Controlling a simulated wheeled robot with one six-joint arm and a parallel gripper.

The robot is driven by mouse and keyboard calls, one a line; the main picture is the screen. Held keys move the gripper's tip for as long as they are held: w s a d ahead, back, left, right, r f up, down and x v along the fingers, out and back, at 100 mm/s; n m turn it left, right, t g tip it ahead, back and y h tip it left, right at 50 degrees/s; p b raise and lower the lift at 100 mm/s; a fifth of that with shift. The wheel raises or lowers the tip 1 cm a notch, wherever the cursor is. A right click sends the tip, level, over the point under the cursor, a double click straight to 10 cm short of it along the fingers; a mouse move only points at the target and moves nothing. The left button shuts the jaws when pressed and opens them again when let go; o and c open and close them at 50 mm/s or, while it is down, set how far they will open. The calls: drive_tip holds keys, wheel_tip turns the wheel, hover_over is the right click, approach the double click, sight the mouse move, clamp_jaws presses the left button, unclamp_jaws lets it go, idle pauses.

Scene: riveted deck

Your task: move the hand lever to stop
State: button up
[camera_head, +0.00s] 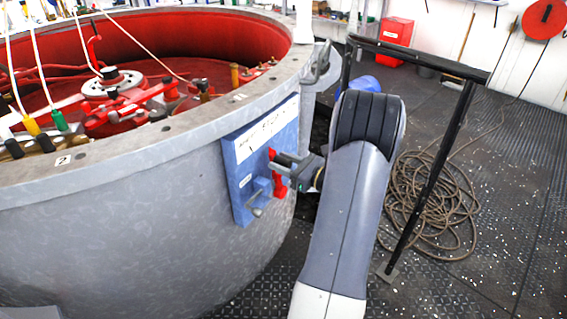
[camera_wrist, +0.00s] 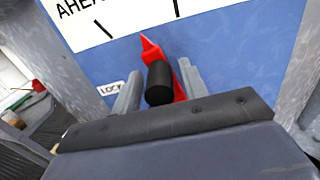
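The hand lever is red with a black grip (camera_wrist: 160,83). In the wrist view its red pointed end (camera_wrist: 150,50) reaches up to the white label plate, between two black tick marks. The lever sits on a blue panel (camera_head: 244,185), where its red part (camera_head: 279,187) also shows in the head view. My gripper (camera_wrist: 160,90) is at the lever, with one finger on each side of the black grip. The fingers look apart from the grip, with narrow gaps. The label plate (camera_head: 262,130) reads "AHEA..." in part; no stop mark is readable.
A blue block with a metal pin (camera_head: 256,210) sits low on the panel. The panel is on a large grey round housing (camera_head: 130,220). A black rail (camera_head: 435,170) and coiled rope (camera_head: 430,205) are at right.

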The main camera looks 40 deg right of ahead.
clamp_jaws()
idle(0.3)
drive_tip(key=shift+w+d+r+m+p, duration=0.15)
drive_tip(key=shift+d+r+m+p, duration=0.25)
drive_tip(key=shift+p, duration=0.45)
drive_tip(key=d+p, duration=0.1)
drive_tip(key=d+m+p, duration=0.1)
drive_tip(key=shift+w+d+f+m, duration=0.2)
drive_tip(key=shift+w+d+m, duration=0.1)
drive_tip(key=shift+w, duration=0.1)
drive_tip(key=shift+o, duration=0.8)
unclamp_jaws()
drive_tip(key=shift+s, duration=0.1)
